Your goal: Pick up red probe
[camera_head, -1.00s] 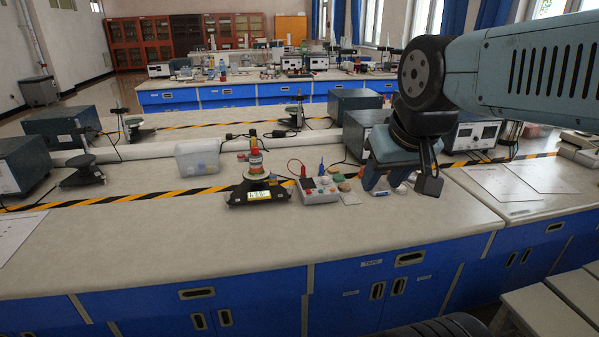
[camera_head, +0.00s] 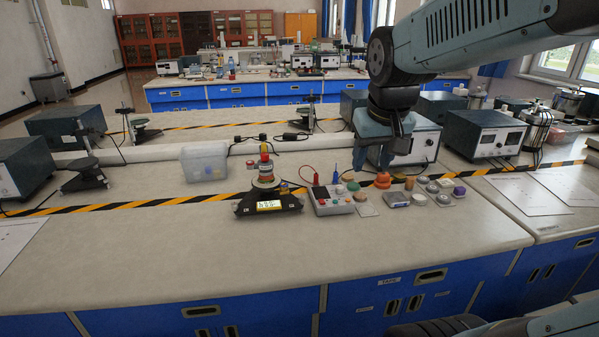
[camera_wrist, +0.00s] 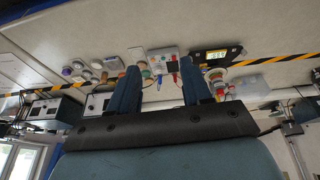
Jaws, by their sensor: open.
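The red probe (camera_head: 315,178) stands upright at the back of a grey control box (camera_head: 333,207), with a red cable arching from it. A blue probe (camera_head: 335,173) stands to its right. My gripper (camera_head: 386,160) hangs pointing down, above the bench and to the right of both probes, apart from them. In the wrist view its two fingers (camera_wrist: 161,88) are spread with nothing held between them. The control box (camera_wrist: 164,63) and the small red probe (camera_wrist: 174,78) show beyond the gap between the fingers.
A black scale (camera_head: 268,205) bearing a stacked can stands left of the box. Right of it lie several small round pieces (camera_head: 383,180). A clear bin (camera_head: 204,161) and power supplies (camera_head: 483,137) stand behind. The bench front (camera_head: 180,255) is clear.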

